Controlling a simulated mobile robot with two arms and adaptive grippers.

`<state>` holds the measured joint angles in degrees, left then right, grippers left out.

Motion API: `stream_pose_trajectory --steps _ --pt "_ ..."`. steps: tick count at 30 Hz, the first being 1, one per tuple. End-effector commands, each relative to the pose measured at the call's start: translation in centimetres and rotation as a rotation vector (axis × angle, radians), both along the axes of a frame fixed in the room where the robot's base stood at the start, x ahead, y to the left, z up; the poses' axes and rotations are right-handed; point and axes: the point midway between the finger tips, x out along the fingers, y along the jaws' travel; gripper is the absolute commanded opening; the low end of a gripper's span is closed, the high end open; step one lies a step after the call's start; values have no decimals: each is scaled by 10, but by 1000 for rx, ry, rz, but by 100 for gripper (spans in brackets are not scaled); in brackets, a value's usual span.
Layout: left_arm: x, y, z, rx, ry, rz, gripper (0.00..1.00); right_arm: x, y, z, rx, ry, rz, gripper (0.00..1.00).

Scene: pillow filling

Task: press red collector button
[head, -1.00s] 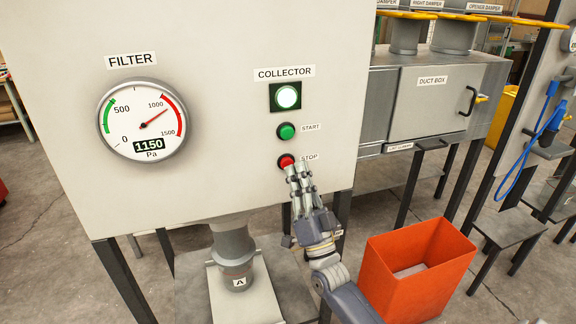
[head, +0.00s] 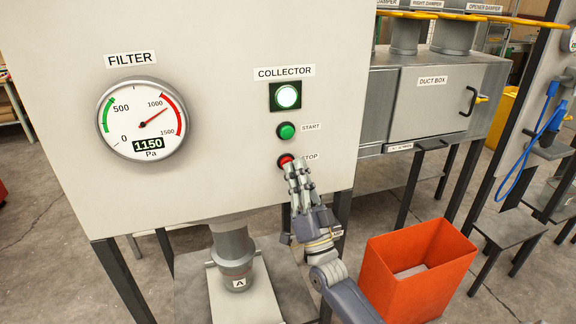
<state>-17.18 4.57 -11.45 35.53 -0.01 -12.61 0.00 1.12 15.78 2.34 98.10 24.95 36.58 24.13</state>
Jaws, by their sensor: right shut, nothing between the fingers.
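The red STOP button (head: 285,160) sits on the pale collector panel (head: 225,190), below the green START button (head: 287,131). The square collector lamp (head: 287,96) above them is lit white-green. My right gripper (head: 291,166) is shut and empty, with its fingertips at the lower right edge of the red button and covering part of it. I cannot tell whether the tips touch the button or whether it is pressed in. My left gripper is not in view.
A filter gauge (head: 142,120) on the panel reads 1150 Pa, its needle toward the red band. An orange bin (head: 415,265) stands at the lower right, close to my right arm. A grey duct box (head: 432,103) is behind. A pipe marked A (head: 233,253) hangs below the panel.

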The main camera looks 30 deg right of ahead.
Motion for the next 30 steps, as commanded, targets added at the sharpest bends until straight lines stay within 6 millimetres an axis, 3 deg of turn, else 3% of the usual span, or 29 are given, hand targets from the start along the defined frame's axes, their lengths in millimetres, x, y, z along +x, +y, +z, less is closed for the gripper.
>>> stream_pose_trajectory --steps 20,30 --pt "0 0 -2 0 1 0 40 5 -1 0 0 0 0 0" --pt "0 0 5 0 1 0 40 -8 2 1 1 1 1 0"
